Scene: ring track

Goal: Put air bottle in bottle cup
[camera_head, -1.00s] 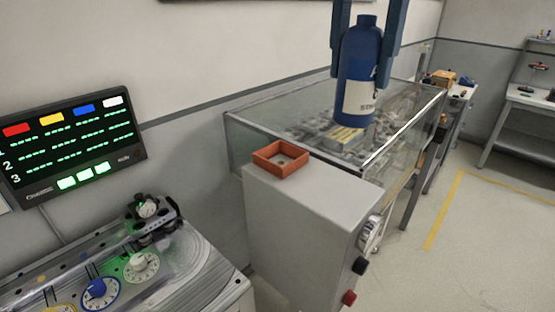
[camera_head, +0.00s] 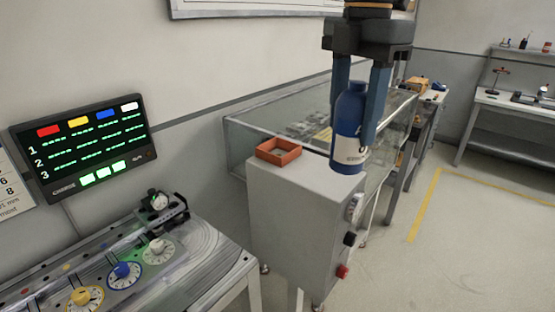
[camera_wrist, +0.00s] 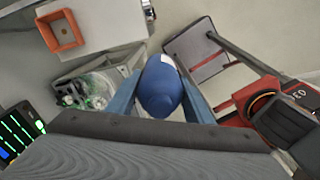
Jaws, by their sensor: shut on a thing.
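The air bottle (camera_head: 349,122) is blue with a white label and hangs upright in my gripper (camera_head: 360,110). The gripper's two blue fingers are shut on its sides. In the wrist view the bottle (camera_wrist: 160,86) shows from above between the fingers. The bottle cup is a square orange open holder (camera_head: 278,152) on top of the grey cabinet (camera_head: 310,190). The bottle is to the right of the cup and apart from it, at the cabinet's right edge in the head view. The cup also shows in the wrist view (camera_wrist: 61,30), at the upper left, and looks empty.
A glass-walled tank (camera_head: 245,140) stands behind the cabinet. A track table with dials (camera_head: 124,272) is at the lower left, below a wall display (camera_head: 85,150). Open floor (camera_head: 470,240) lies to the right.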

